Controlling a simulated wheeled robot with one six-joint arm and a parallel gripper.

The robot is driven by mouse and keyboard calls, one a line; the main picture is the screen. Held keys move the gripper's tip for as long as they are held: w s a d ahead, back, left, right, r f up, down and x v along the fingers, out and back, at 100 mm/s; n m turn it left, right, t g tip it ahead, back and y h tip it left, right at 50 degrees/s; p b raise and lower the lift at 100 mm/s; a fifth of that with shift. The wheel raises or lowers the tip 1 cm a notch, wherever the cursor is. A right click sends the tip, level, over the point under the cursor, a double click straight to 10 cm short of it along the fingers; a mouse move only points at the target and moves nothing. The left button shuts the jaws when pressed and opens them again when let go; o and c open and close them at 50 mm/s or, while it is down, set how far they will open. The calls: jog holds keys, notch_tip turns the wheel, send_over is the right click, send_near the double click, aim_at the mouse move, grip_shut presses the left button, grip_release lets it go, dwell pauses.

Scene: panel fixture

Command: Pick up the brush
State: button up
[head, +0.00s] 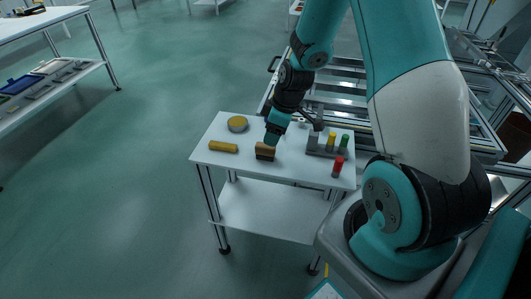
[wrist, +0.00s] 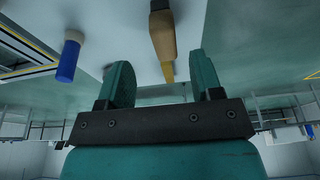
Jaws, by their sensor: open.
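The brush (head: 265,151) is a small brown block with a darker lower part, near the front edge of the white table. My gripper (head: 273,138) is just above it in the head view, and whether they touch is hard to tell. In the wrist view my gripper (wrist: 159,65) is open, its two teal fingers apart. A tan piece with a dark end, which looks like the brush (wrist: 163,38), shows beyond the gap between them. Nothing is seen held.
On the table (head: 300,171) are a yellow cylinder (head: 223,147), a round yellow-topped piece (head: 237,124), a red cylinder (head: 338,167) and a grey holder (head: 320,150) with coloured cylinders. A blue cylinder (wrist: 68,62) shows in the wrist view. A metal-framed fixture (head: 345,90) stands behind.

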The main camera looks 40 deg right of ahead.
aim_at(264, 149)
jog(key=x, duration=0.5)
jog(key=a+x, duration=0.1)
jog(key=x, duration=0.1)
jog(key=shift+w+f, duration=0.2)
jog(key=shift+w, duration=0.05)
jog(key=shift+c, duration=0.4)
jog(key=c, duration=0.9)
